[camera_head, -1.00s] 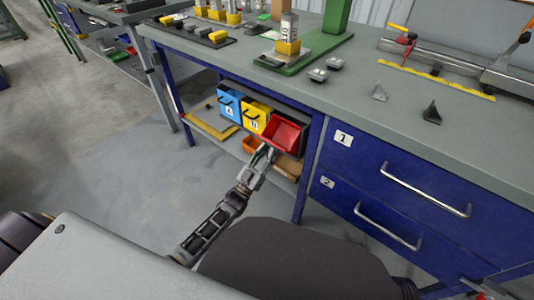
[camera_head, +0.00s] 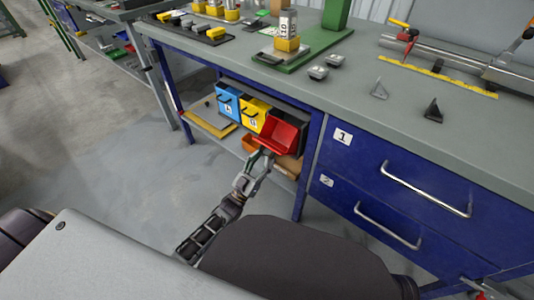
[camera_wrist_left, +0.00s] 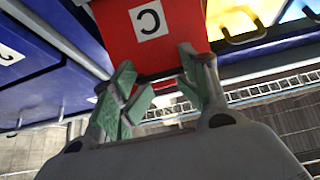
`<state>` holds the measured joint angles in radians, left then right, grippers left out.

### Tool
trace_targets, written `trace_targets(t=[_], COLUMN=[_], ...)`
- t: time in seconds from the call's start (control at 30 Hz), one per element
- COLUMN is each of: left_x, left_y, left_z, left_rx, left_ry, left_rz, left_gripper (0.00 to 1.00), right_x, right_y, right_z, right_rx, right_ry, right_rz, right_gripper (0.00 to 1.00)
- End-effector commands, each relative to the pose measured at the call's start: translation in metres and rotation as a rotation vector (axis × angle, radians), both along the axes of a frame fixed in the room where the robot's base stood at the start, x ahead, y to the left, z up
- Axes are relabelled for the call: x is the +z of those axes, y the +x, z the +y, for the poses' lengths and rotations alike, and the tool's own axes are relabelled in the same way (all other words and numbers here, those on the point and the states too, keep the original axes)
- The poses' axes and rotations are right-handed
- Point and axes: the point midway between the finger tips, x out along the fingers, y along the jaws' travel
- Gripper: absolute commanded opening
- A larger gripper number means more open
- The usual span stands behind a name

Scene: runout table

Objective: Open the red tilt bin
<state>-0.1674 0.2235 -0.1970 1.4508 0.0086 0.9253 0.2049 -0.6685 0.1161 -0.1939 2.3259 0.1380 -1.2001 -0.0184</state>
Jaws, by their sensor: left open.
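The red tilt bin (camera_head: 284,134) is the rightmost in a row of bins under the bench top. It is tilted forward and its red inside shows from above. My left gripper (camera_head: 266,153) is at the bin's lower front edge. Its fingers (camera_wrist_left: 160,88) are open and spread just below the label. I cannot tell whether they touch the bin. The bin's handle is not clearly seen. My right gripper is not in view.
A blue bin (camera_head: 228,103) and a yellow bin (camera_head: 252,114) stand left of the red one. A shelf with a yellow frame (camera_head: 213,130) and orange trays lies below. Blue drawers (camera_head: 400,185) with metal handles are to the right. The floor in front at left is clear.

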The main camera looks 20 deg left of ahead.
Motion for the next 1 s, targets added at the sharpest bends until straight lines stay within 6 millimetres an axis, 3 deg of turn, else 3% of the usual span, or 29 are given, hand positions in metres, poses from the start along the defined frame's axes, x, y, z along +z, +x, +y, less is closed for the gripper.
trace_targets(t=[0.03,0.1,0.5,1.0], left_x=[-0.006,-0.011,-0.040,-0.045], left_y=[-0.011,-0.019,-0.059,-0.067], left_z=[0.004,0.007,0.021,0.025], left_rx=[-0.003,-0.002,-0.002,-0.002], left_ry=[-0.006,-0.007,-0.006,-0.006], left_rz=[-0.002,-0.002,-0.002,-0.003], left_gripper=[0.69,0.83,0.83,0.83], right_x=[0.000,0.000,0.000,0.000], right_y=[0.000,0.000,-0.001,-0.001], right_z=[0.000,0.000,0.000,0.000], right_rx=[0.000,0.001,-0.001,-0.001], right_ry=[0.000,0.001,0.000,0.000], right_rz=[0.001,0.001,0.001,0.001], right_gripper=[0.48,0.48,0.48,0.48])
